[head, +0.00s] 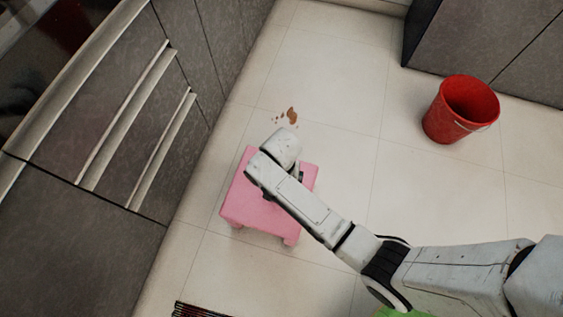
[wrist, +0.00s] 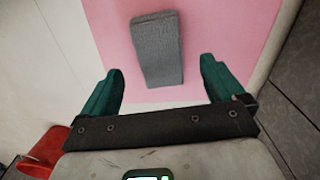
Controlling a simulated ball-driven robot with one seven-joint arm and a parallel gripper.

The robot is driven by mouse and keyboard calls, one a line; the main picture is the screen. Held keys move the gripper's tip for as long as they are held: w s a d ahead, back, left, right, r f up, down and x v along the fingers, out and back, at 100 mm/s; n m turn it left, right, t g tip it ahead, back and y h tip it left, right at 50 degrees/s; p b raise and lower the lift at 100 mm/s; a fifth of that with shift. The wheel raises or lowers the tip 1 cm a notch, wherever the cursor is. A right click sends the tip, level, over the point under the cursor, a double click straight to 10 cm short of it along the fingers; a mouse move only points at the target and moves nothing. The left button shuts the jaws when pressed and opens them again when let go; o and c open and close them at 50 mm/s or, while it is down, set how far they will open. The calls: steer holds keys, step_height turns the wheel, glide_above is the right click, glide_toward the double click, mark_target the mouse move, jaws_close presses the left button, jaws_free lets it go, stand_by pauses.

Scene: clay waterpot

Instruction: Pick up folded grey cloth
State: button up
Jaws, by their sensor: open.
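The folded grey cloth (wrist: 158,50) lies on the pink stool (wrist: 215,30) in the wrist view. It is a narrow upright rectangle in that picture. My gripper (wrist: 160,75) is open, with one green finger to the left of the cloth's near end and one to the right. I cannot tell how high the fingers are above the stool.
A red bucket (head: 462,110) stands on the tiled floor at the right. Brown bits (head: 291,116) lie on the floor beyond the stool. Grey cabinets with long handles (head: 140,110) line the left. A dark striped mat (head: 200,310) shows at the bottom edge. Floor between stool and bucket is clear.

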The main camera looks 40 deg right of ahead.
step_height(320, 180, down, 5)
steer(key=b, duration=0.3)
steer(key=shift+f, duration=0.1)
steer(key=c, duration=1)
steer(key=shift+c, duration=0.2)
steer(key=shift+r, duration=0.5)
step_height(320, 180, up, 2)
steer(key=shift+r+p, duration=0.15)
steer(key=shift+p, duration=0.65)
steer(key=s+d+r+p, duration=0.5)
steer(key=s+r+p, duration=0.3)
steer(key=s, duration=0.5)
steer(key=shift+r, duration=0.95)
